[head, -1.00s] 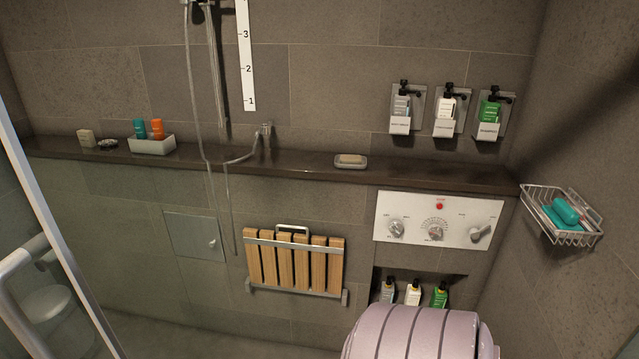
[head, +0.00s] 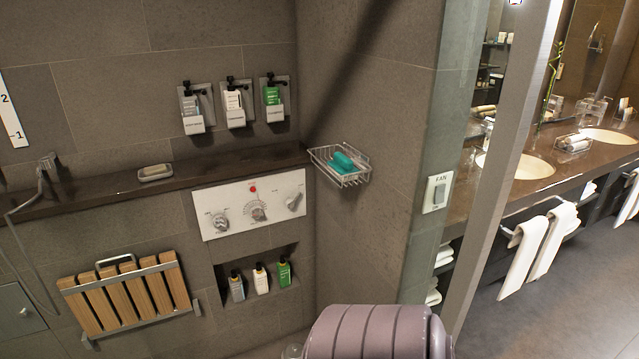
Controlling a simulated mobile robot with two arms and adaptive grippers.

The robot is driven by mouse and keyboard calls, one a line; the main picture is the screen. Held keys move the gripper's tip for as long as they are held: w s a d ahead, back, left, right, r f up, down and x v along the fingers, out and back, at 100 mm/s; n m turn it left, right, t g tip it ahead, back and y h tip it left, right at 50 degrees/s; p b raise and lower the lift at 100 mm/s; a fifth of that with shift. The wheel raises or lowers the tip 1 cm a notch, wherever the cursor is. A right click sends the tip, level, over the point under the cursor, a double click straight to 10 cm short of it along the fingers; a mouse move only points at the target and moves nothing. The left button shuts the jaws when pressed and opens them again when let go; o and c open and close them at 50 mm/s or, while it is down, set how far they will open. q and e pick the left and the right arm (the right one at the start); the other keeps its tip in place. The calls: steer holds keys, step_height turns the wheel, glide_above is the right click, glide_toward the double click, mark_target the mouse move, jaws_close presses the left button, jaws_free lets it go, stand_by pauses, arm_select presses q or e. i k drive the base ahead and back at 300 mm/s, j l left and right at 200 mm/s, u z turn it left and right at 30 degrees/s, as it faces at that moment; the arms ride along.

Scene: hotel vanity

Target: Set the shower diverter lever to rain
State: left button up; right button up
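A white shower control panel (head: 232,196) is fixed to the tiled wall below the dark ledge. It carries a round knob (head: 220,222) at left, a dial with a marked scale (head: 258,211) in the middle, and a lever (head: 293,201) at right, which looks like the diverter. The lever is tilted, its wider end toward the upper right. Its small labels are too blurred to read, so I cannot tell its setting. A red button (head: 253,189) sits above the middle dial. Neither of my grippers shows; only a pinkish arm part of mine shows at the bottom.
A wire basket (head: 340,178) juts from the side wall right of the panel. A niche with several bottles (head: 260,279) lies below it. A folded wooden seat (head: 128,293) hangs at left. A soap dish (head: 155,172) is on the ledge. A vanity counter (head: 500,205) stands at right.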

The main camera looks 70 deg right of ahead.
mark_target(290, 204)
steer(key=z, duration=1.95)
